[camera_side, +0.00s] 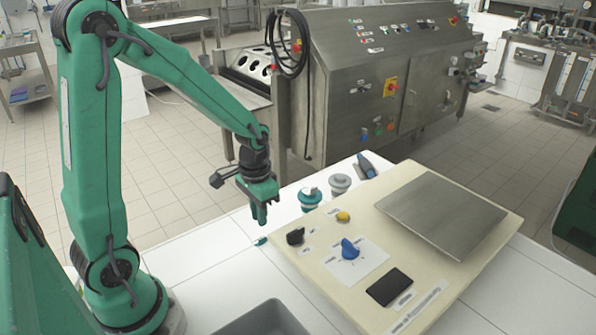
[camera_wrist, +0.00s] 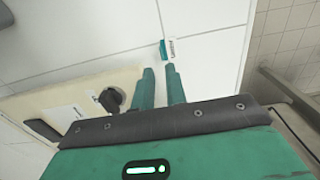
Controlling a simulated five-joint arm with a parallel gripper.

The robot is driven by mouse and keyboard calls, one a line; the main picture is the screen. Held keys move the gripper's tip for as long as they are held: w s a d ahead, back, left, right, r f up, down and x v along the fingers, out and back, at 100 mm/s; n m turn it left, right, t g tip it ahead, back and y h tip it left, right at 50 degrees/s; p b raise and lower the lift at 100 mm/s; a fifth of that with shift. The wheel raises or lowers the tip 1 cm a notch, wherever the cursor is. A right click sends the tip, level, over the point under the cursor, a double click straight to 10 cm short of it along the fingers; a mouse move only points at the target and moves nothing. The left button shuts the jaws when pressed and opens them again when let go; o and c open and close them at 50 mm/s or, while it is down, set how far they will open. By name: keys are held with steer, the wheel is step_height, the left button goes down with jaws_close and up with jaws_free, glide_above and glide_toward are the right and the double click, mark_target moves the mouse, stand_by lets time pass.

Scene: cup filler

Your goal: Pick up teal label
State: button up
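The teal label (camera_wrist: 168,49) is a small piece with a teal part and a white part bearing tiny print. It lies on the white tabletop, just past my fingertips in the wrist view. In the side view the label (camera_side: 260,241) is a small teal spot by the left edge of the cream panel. My gripper (camera_side: 261,222) points down above it, apart from it. In the wrist view my gripper (camera_wrist: 161,73) has a narrow gap between its two green fingers, with nothing between them.
The cream panel (camera_side: 330,275) carries a black knob (camera_side: 295,236), a blue knob (camera_side: 349,249), a yellow button (camera_side: 343,216) and a metal plate (camera_side: 445,214). Teal-and-white (camera_side: 310,199) and grey (camera_side: 340,183) round parts stand behind it. A grey tray (camera_side: 262,322) is in front.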

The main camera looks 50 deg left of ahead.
mark_target(261, 239)
steer(key=shift+f, duration=1.1)
steer(key=shift+f, duration=0.1)
steer(key=shift+a+f, duration=0.1)
steer(key=shift+f, duration=2.4)
jaws_close()
steer(key=shift+r, duration=0.1)
step_height(261, 239, up, 10)
steer(key=shift+w, duration=0.1)
